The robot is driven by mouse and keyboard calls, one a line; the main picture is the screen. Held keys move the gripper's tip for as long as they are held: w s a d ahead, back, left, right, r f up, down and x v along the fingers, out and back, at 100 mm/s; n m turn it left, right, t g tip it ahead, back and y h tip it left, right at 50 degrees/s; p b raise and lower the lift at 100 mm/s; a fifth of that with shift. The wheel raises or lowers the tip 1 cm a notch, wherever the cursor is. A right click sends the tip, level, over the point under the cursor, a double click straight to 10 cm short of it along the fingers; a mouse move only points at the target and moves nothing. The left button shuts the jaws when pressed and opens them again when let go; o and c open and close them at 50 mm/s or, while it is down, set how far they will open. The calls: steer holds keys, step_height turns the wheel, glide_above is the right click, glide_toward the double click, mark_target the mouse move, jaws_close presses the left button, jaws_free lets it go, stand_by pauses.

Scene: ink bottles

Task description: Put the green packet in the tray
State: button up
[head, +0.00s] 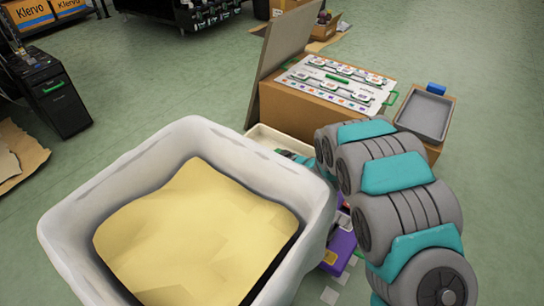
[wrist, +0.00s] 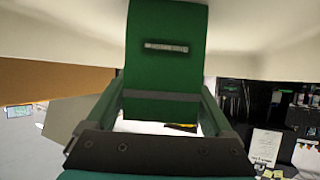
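In the wrist view a dark green packet (wrist: 165,22) with a small grey strip stands between the fingers of my gripper (wrist: 163,92). Both fingers meet its sides, so the gripper looks shut on it. In the head view my grey and teal arm reaches forward, and the gripper end is hidden behind the arm and the white bin. A bit of green shows by the arm's far end, too small to identify. A grey, shallow tray (head: 424,114) lies on a cardboard box at the right, beyond the arm, and looks empty.
A large white bin (head: 78,222) with yellow contents fills the front left. Behind it stand a cardboard box (head: 290,112) bearing a labelled panel (head: 338,78), and a pale open container (head: 268,139). A purple item (head: 341,246) lies beside the bin.

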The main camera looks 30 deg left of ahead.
steer(key=shift+o, duration=0.8)
steer(key=shift+r, duration=0.2)
steer(key=p+v, duration=0.1)
steer(key=v, duration=1.1)
steer(key=shift+f, duration=0.1)
